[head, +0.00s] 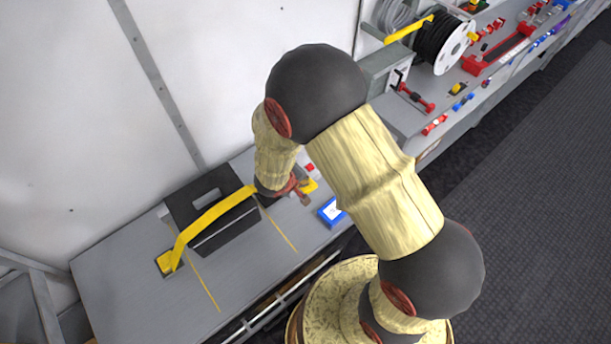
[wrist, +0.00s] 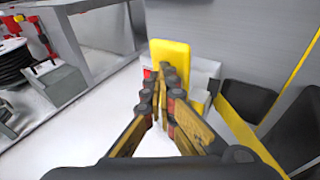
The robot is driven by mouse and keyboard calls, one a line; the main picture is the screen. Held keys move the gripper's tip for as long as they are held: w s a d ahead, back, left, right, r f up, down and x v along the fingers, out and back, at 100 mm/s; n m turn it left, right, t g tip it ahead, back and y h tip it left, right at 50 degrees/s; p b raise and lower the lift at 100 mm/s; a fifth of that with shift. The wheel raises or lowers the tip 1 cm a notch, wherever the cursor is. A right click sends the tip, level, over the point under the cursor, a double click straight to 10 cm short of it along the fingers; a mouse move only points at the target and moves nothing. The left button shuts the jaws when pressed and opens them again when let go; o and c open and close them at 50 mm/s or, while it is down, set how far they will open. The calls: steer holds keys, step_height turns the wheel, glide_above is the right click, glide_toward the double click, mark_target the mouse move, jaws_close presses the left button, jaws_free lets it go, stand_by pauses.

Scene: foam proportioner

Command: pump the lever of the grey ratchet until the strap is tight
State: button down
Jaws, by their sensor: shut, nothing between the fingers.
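The yellow strap (head: 215,218) runs over a black case (head: 222,240) on the grey bench, from a yellow anchor (head: 168,262) at the left towards my gripper. It also shows at the right in the wrist view (wrist: 243,130). In the wrist view the grey ratchet (wrist: 203,78) is just beyond my fingertips, partly hidden by them. A yellow plate (wrist: 169,53), apparently the lever's grip, stands by it. My gripper (wrist: 170,78) is shut and empty, its tips in front of the plate; contact cannot be told. In the head view my arm hides most of the ratchet.
A blue-and-white box (head: 331,212) lies on the bench near my gripper. A grey box (head: 385,75) and a black hose reel (head: 444,44) stand further along, with red fittings (head: 415,97). A white wall (head: 80,110) rises behind the bench.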

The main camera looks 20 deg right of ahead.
steer(key=shift+w+a+r+p, duration=0.1)
steer(key=shift+w+r+p, duration=0.2)
steer(key=shift+r+p, duration=0.6)
steer(key=shift+w+a+r+p, duration=0.1)
steer(key=shift+w+r+p, duration=0.15)
steer(key=shift+r+p, duration=0.7)
steer(key=shift+w+a+r+p, duration=0.1)
steer(key=shift+w+r+p, duration=0.3)
steer(key=shift+p, duration=0.9)
steer(key=shift+s, duration=0.1)
steer(key=r+p, duration=0.1)
steer(key=p, duration=0.1)
steer(key=w+r+p, duration=0.1)
steer(key=r+p, duration=0.2)
steer(key=p, duration=0.2)
steer(key=shift+w+a+r, duration=0.25)
steer(key=shift+w+r, duration=0.1)
steer(key=shift+r, duration=0.05)
steer(key=shift+w+a+r+b, duration=0.1)
steer(key=shift+w+r+b, duration=0.15)
steer(key=shift+r, duration=0.35)
steer(key=shift+w+a+r+b, duration=0.1)
steer(key=shift+w+r+b, duration=0.1)
steer(key=shift+r, duration=0.35)
steer(key=shift+w+r+b, duration=0.15)
steer(key=shift+r+b, duration=0.1)
steer(key=shift+r, duration=0.35)
steer(key=shift+f, duration=0.1)
